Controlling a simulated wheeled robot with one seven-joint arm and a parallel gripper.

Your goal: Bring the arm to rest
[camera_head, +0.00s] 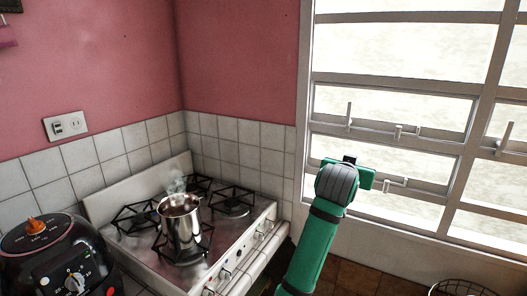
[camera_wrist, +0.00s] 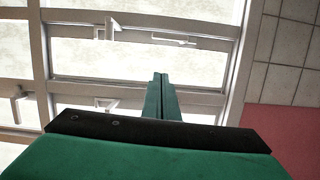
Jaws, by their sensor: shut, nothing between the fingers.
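My green arm rises from the bottom of the head view, right of the stove, with its dark grey wrist joint in front of the window. My gripper (camera_wrist: 159,80) shows in the wrist view, its green fingers shut together with nothing between them. In the head view the fingers themselves are hard to make out. The gripper points toward the window (camera_head: 392,87), and no object touches it.
A white stove (camera_head: 150,253) stands in the corner with a steaming metal pot (camera_head: 181,226) on a front burner. A black cooker (camera_head: 55,262) is at lower left. A wire basket (camera_head: 462,288) is at lower right. Window latches (camera_head: 398,131) jut out near the arm.

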